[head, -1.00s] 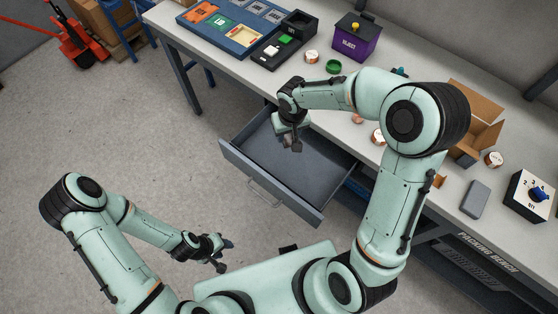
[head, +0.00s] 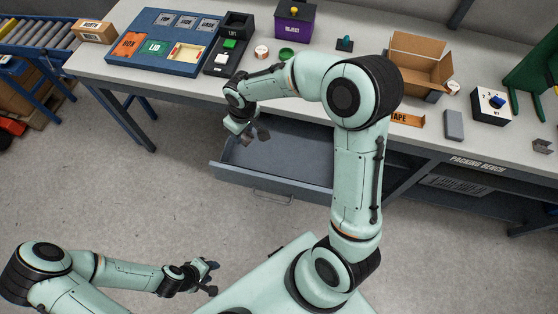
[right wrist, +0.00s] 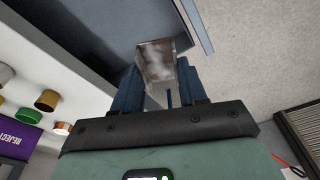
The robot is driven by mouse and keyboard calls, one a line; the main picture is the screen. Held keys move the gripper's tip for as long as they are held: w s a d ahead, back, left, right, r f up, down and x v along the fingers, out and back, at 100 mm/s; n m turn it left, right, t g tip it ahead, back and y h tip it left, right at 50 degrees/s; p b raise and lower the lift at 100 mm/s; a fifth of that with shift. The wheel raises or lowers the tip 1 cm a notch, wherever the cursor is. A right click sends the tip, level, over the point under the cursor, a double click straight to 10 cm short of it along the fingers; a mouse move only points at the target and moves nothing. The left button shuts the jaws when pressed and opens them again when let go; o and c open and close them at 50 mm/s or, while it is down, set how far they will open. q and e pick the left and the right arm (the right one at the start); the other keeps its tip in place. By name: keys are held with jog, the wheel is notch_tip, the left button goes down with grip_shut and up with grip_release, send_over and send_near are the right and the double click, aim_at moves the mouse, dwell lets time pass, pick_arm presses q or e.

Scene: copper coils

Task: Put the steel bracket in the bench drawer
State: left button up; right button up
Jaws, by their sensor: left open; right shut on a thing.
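The steel bracket (right wrist: 162,62), a blotchy grey-brown metal piece, is between the fingers of my right gripper (right wrist: 160,88) in the right wrist view. In the head view my right gripper (head: 255,134) is shut, above the left rear part of the bench drawer; the bracket is hard to make out there. The bench drawer (head: 270,181) is pulled open and its visible floor looks empty. In the right wrist view the drawer (right wrist: 115,25) lies beyond the bracket. My left gripper (head: 212,278) is open and empty, low in front of the bench and away from the drawer.
The packing bench (head: 440,140) holds a sorting board (head: 150,62), a purple reject bin (head: 293,25), an open cardboard box (head: 418,80), a grey block (head: 454,125) and a switch box (head: 490,105). A small grey metal piece (head: 542,146) lies far right. Floor before the drawer is clear.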

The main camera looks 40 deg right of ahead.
jog(key=w+d+f+n+g+y+b, duration=0.15)
jog(key=d+n+b, duration=0.4)
jog(key=n, duration=1.25)
jog(key=shift+g, duration=0.45)
jog(key=f, duration=1)
jog(key=d+f+p, duration=0.1)
jog(key=f, duration=0.4)
jog(key=shift+w+d, duration=0.1)
jog(key=shift+f, duration=2.5)
pick_arm(q)
jog(key=s+f, duration=0.5)
jog(key=f, duration=0.1)
jog(key=shift+s+a+f+g, duration=0.2)
jog(key=shift+a+f+g, duration=0.1)
jog(key=shift+g, duration=0.1)
pick_arm(e)
jog(key=shift+f, duration=0.15)
jog(key=o, duration=1.1)
pick_arm(q)
jog(key=shift+f, duration=0.15)
